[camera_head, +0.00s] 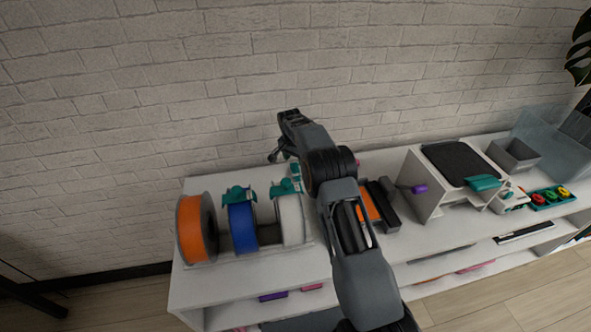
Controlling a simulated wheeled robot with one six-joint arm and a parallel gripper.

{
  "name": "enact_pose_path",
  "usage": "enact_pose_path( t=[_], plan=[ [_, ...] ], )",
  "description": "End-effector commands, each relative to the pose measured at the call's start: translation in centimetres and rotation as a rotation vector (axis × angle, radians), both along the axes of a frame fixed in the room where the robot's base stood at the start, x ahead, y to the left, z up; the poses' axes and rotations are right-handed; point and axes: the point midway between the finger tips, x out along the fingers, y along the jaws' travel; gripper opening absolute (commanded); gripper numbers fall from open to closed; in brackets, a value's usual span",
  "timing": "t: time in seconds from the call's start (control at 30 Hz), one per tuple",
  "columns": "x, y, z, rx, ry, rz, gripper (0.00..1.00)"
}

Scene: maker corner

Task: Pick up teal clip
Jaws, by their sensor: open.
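A teal clip (238,195) sits on top of the blue spool (242,228). Another teal clip (285,188) sits on top of the white spool (291,222). I cannot tell which one the task means. My gripper (277,154) is open, above and behind the white spool near the wall. My arm's end hides part of the gripper, and whether anything lies between its fingers does not show clearly.
An orange spool (192,230) stands left of the blue one on the white shelf unit (240,288). Right of my arm are a white boxy machine (425,195), a teal tray (551,198) and a clear bin (560,150). The brick wall (150,90) closes off the back.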

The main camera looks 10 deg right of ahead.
Motion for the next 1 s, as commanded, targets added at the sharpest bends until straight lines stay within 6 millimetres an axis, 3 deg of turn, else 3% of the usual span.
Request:
enact_pose_path(
  t=[0.3,0.63,1.0],
  plan=[
    [0.6,-0.3,-3.8,0.0,0.001,0.0,0.58],
    [0.6,-0.3,-4.3,0.001,0.001,0.001,0.58],
    [0.6,-0.3,-4.2,0.001,0.001,0.001,0.22]
  ],
)
